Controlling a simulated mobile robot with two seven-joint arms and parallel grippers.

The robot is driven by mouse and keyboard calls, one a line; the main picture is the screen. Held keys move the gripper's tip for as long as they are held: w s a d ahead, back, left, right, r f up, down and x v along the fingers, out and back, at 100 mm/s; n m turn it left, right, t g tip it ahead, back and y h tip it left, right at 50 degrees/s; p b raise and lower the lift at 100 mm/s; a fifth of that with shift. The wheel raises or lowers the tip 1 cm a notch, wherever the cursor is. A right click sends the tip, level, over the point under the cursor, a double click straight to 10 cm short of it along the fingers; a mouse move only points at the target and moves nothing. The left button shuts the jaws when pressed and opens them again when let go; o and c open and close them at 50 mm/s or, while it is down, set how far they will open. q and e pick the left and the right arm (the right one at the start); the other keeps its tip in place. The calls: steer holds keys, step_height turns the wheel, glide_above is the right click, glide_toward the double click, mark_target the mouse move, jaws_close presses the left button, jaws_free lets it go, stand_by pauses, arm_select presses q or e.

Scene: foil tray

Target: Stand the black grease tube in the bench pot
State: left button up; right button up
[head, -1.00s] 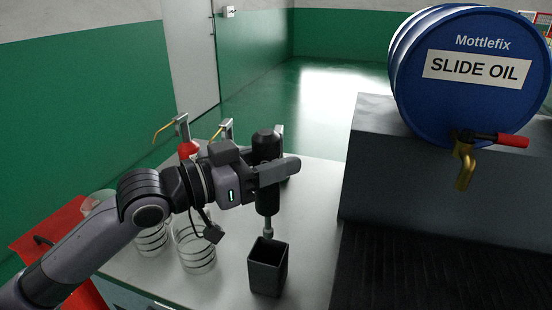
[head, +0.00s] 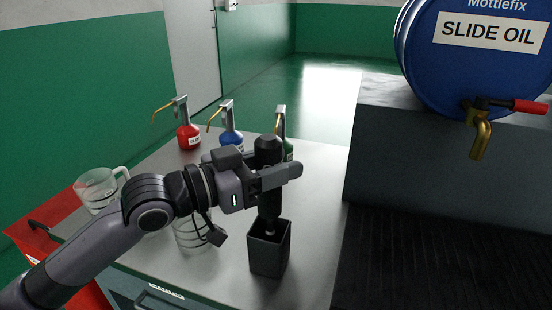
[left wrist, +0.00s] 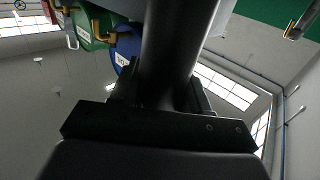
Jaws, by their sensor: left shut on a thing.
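The black grease tube (head: 269,207) is upright, nozzle down, in the head view. My left gripper (head: 272,175) is shut around its upper body. The bench pot (head: 268,256), a dark square open-topped holder, stands on the bench directly below. The tube's narrow pale nozzle shows at the pot's mouth, inside the rim outline; I cannot tell how deep it is. In the left wrist view the tube (left wrist: 172,50) rises as a dark cylinder from my left gripper (left wrist: 165,105). My right gripper is not in view.
Red (head: 189,136), blue (head: 231,138) and green (head: 287,150) pump bottles stand behind my arm. Clear jugs (head: 97,190) stand at the left, one partly hidden by my wrist. A blue oil drum (head: 425,70) with a brass tap sits at the right. The bench (head: 315,215) is clear right of the pot.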

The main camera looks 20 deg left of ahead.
arm_select(q)
steer(key=shift+f+b, duration=0.85)
steer(key=shift+f, duration=0.65)
steer(key=shift+f+b, duration=0.45)
steer(key=shift+f, duration=0.3)
